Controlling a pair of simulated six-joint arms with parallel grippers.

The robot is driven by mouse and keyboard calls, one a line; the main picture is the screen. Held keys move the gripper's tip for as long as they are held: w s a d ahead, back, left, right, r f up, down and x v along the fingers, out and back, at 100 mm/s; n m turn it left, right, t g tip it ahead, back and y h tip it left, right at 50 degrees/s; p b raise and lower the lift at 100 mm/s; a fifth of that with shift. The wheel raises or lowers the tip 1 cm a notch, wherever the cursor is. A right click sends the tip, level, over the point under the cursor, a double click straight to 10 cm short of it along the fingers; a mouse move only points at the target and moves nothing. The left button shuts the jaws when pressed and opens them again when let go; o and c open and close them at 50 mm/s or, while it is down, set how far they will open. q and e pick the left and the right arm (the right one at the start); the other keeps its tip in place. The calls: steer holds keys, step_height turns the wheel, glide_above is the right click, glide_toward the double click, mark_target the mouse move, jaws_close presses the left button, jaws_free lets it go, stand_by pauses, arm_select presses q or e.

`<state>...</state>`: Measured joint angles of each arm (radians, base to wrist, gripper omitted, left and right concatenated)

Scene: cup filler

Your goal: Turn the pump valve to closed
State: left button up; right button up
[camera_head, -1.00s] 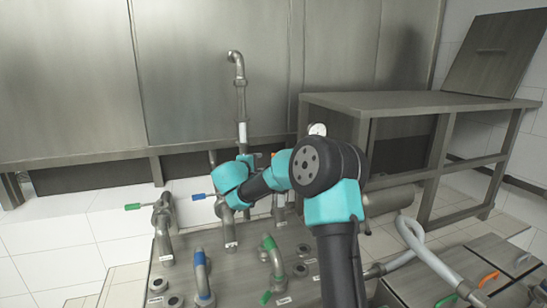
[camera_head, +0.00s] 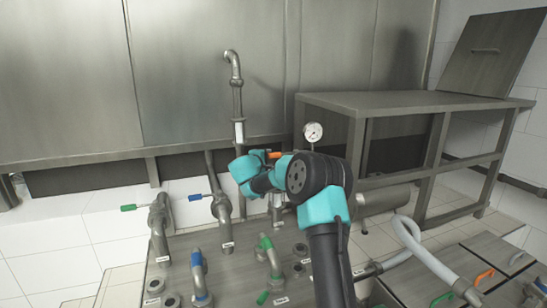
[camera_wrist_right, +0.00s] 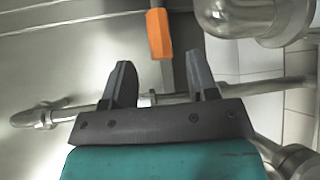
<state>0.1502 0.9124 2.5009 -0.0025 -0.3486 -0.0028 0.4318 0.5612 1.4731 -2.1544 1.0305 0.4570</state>
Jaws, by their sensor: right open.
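The handle lies ahead of the fingertips. The gap in depth is hard to judge. In the head view my own teal wrist hides part of the valve and pipe. My left gripper is not in view.
A green-handled valve (camera_head: 128,208) and a blue-handled valve (camera_head: 195,197) stand left of my arm. A pressure gauge (camera_head: 313,132) is close to its right. Bent pipes with blue (camera_head: 198,258) and green (camera_head: 265,243) collars stand in front. A steel bench (camera_head: 420,102) is behind right.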

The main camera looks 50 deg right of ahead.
mark_target(271, 156)
steer(key=x, duration=0.6)
steer(key=shift+w+d+f, duration=0.1)
steer(key=shift+w+d, duration=0.05)
steer(key=shift+d, duration=0.15)
jaws_close()
